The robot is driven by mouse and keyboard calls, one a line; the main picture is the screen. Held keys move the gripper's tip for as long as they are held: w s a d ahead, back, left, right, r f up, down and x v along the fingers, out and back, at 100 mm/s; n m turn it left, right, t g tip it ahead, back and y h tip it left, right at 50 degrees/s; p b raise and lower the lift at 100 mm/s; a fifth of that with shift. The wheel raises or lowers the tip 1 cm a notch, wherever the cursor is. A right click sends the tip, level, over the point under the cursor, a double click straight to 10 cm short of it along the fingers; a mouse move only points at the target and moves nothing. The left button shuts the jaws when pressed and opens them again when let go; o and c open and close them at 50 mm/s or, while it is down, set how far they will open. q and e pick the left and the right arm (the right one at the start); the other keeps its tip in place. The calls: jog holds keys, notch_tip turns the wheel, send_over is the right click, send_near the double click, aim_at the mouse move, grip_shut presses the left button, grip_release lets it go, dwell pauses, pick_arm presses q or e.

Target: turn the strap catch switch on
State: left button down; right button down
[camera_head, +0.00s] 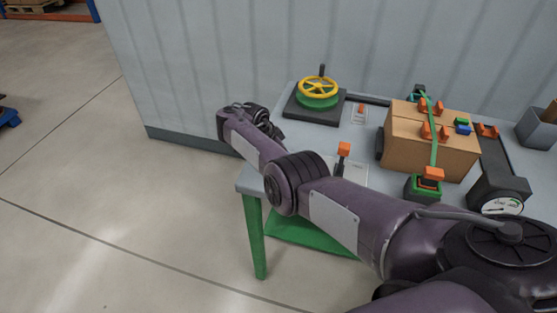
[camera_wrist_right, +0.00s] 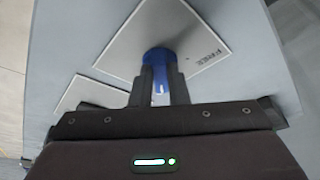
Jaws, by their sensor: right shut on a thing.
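My right gripper (camera_wrist_right: 164,98) is shut on a blue knob (camera_wrist_right: 158,60) in the right wrist view. The knob has a white mark on its face and stands on a pale square plate (camera_wrist_right: 125,52). Small lettering on the plate appears to read FREE. I cannot tell from this whether the knob is the strap catch switch. In the head view, a green strap (camera_head: 434,148) runs over a cardboard box (camera_head: 400,150), with an orange-topped green catch (camera_head: 428,185) at its front. The blue knob and both grippers' fingers do not show there.
The grey table (camera_head: 300,135) carries a yellow and green handwheel (camera_head: 318,90), an orange-tipped lever (camera_head: 343,155), a small orange switch (camera_head: 361,109) and a dial gauge (camera_head: 501,206). My purple arm covers the front of the table. A grey bin (camera_head: 535,130) stands at the right.

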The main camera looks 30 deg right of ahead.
dwell(0.3)
jog(key=c, duration=1.4)
grip_release()
jog(key=p+v, duration=0.2)
jog(key=v, duration=0.6)
jog(key=shift+w+f, duration=0.1)
